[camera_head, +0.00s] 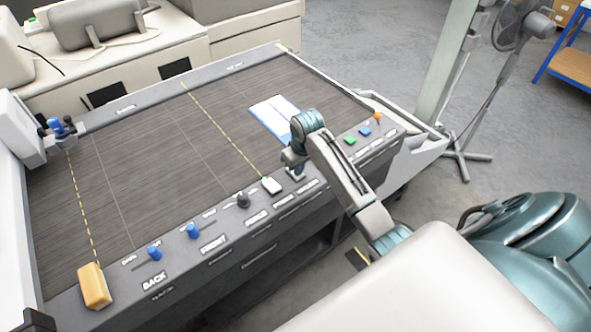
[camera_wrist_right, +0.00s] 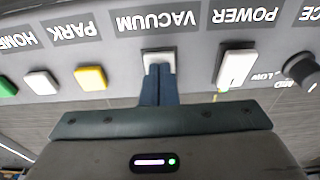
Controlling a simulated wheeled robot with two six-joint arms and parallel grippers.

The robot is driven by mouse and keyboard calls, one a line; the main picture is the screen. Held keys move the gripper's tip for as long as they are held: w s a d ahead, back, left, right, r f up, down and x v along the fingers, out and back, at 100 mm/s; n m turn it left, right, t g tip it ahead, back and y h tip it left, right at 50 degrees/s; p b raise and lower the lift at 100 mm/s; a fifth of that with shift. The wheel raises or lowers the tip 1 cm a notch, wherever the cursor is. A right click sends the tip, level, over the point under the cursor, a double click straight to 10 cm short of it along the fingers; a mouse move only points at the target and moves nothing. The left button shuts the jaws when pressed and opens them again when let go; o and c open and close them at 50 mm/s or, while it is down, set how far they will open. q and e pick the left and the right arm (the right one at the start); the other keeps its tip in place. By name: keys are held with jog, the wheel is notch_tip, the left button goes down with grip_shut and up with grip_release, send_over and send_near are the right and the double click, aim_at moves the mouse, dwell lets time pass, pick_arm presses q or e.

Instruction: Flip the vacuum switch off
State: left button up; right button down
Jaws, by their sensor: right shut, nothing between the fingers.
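The vacuum switch (camera_wrist_right: 158,57) is a small white piece beside the upside-down VACUUM label in the right wrist view. My right gripper (camera_wrist_right: 158,72) is shut and empty. Its fingertips overlap the near part of the switch; I cannot tell whether they touch it. In the head view my right gripper (camera_head: 296,166) points down at the front control panel (camera_head: 222,222) and hides the vacuum switch there. The switch's on or off position is not clear.
The white power switch (camera_wrist_right: 236,68) is close beside the vacuum switch, with a dark knob (camera_wrist_right: 302,70) past it. On the other side are yellow (camera_wrist_right: 90,77), white (camera_wrist_right: 41,82) and green (camera_wrist_right: 7,87) buttons. A blue-and-white sheet (camera_head: 270,117) lies on the dark bed (camera_head: 150,160).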

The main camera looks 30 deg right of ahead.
jog(key=shift+r, duration=0.1)
notch_tip(320, 180, up, 2)
jog(key=shift+r+p, duration=0.1)
jog(key=shift+p, duration=0.5)
jog(key=shift+r, duration=2.35)
